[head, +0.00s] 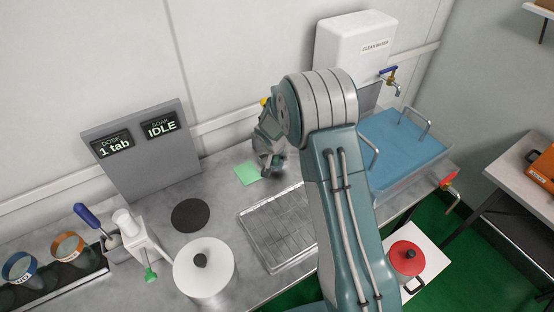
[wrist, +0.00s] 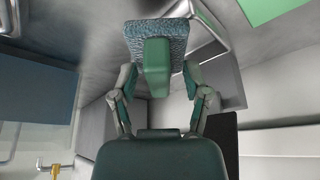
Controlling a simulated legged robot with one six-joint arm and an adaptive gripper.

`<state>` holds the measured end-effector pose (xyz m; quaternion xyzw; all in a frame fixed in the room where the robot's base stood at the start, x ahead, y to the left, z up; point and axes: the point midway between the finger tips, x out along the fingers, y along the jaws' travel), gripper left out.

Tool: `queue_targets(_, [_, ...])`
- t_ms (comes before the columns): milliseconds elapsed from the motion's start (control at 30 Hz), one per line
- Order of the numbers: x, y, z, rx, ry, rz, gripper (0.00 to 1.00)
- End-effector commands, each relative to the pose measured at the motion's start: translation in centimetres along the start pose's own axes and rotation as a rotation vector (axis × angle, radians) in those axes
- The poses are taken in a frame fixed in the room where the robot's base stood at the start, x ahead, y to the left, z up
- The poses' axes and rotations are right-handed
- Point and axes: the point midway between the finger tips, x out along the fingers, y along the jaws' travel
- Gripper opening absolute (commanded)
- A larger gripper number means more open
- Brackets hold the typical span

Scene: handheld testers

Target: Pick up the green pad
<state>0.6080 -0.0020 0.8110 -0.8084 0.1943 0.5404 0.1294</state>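The green pad (head: 248,172) is a thin, light green sheet lying flat on the grey counter near the back wall. It also shows in the wrist view's upper right corner (wrist: 272,8), partly cut off. My gripper (head: 272,165) is over the counter just right of the pad in the head view. In the wrist view my gripper (wrist: 160,80) has its two fingers at either side of a textured blue-grey scrubber (wrist: 157,28) with a green grip, and it appears to hold this. The gripper does not hold the green pad.
A ridged metal drainer (head: 275,235) and a white lidded pot (head: 203,268) stand nearer on the counter. A dark round mat (head: 190,215) lies left of the pad. A grey display panel (head: 140,150) stands behind. A blue sink area (head: 405,145) is at right.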

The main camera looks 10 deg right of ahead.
Motion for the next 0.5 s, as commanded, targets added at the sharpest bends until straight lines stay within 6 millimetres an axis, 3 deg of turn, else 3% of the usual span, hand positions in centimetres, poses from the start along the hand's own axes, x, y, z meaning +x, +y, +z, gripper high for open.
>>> queue_targets(33, [-0.01, 0.0, 0.01, 0.0, 0.0, 0.0, 0.26])
queue_targets(100, [-0.02, -0.01, 0.01, 0.0, 0.0, 0.0, 0.0])
queue_targets(500, [-0.02, -0.01, 0.03, -0.001, -0.002, 0.001, 0.0])
